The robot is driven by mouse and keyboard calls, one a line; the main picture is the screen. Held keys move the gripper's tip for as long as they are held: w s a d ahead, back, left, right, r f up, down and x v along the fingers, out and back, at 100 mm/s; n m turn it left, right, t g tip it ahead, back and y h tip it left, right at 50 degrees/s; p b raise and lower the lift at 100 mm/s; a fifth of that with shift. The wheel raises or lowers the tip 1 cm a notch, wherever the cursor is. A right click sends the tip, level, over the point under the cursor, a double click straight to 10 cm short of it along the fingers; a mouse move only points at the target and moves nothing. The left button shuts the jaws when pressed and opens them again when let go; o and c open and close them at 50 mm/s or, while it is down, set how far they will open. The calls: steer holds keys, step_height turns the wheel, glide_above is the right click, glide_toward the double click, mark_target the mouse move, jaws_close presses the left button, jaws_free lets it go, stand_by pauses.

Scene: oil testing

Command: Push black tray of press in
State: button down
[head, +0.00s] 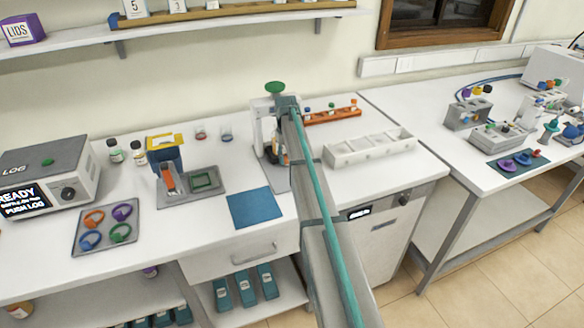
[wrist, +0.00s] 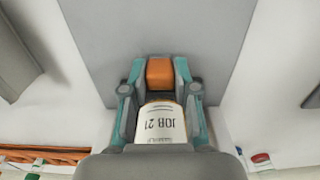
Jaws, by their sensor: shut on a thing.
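The press (head: 259,118) stands at the back of the bench, with a white frame and a green knob (head: 275,87) on top. My arm crosses in front of it and hides much of it. My gripper (wrist: 159,72) is shut on an orange-capped bottle (wrist: 163,122) with a white "JOB 21" label. The bottle lies between the two teal-and-grey fingers, with its orange end at the fingertips. I cannot make out the black tray clearly in either view.
A blue mat (head: 255,208) lies in front of the press. A blue-and-yellow device (head: 166,153) stands to its left. An orange rack (head: 331,116) and a white compartment tray (head: 369,147) are to its right. A grey surface (wrist: 160,28) lies beyond the fingertips.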

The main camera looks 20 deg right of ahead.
steer(key=c, duration=0.9)
jaws_free()
step_height(320, 180, up, 12)
steer(key=shift+r, duration=0.1)
